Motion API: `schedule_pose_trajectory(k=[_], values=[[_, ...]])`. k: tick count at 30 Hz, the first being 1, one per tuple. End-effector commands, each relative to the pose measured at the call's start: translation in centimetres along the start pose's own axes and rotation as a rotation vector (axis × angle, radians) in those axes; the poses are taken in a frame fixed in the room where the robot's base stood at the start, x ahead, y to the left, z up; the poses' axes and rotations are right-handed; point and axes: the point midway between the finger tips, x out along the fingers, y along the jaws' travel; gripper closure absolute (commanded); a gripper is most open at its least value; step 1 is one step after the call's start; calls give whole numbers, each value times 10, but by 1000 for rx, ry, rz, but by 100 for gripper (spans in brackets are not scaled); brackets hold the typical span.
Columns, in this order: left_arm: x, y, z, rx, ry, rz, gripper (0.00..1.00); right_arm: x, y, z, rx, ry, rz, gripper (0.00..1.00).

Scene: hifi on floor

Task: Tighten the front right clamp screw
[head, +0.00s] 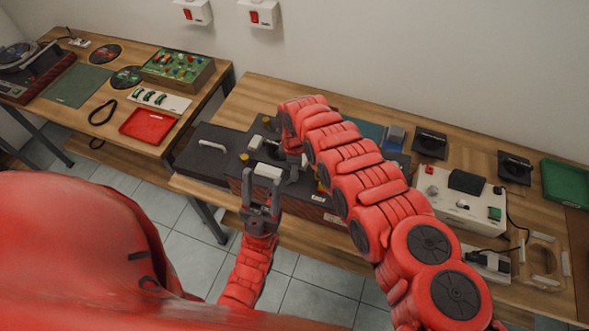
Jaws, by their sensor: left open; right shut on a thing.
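A dark box-like unit (234,183) with light fittings and brass-coloured knobs (244,158) on top stands on the right-hand table. I cannot tell which fitting is the front right clamp screw. My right gripper (292,162) points down over the unit, partly hidden by its own red arm. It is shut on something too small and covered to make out. My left gripper (262,183) is open, its two grey fingers pointing up at the unit's front edge. A white block (268,171) shows behind its fingers; I cannot tell whether they touch it.
A white box with switches (461,203), black stands (430,144) and a green tray (566,187) are to the right. The left table holds a red tray (148,126) and circuit board (178,68). A floor gap separates the tables.

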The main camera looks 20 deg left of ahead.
Motion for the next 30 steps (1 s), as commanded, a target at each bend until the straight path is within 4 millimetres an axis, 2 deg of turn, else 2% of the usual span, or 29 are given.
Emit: schedule_pose_trajectory(k=[14, 20, 30], values=[[-5, 0, 1, 0, 0, 0, 45, 1, 0, 1, 68, -2, -1, 100], [-14, 1, 2, 0, 0, 0, 45, 2, 0, 1, 198, -4, -1, 100], [-36, 2, 6, 0, 0, 0, 45, 4, 0, 1, 516, -4, -1, 100]])
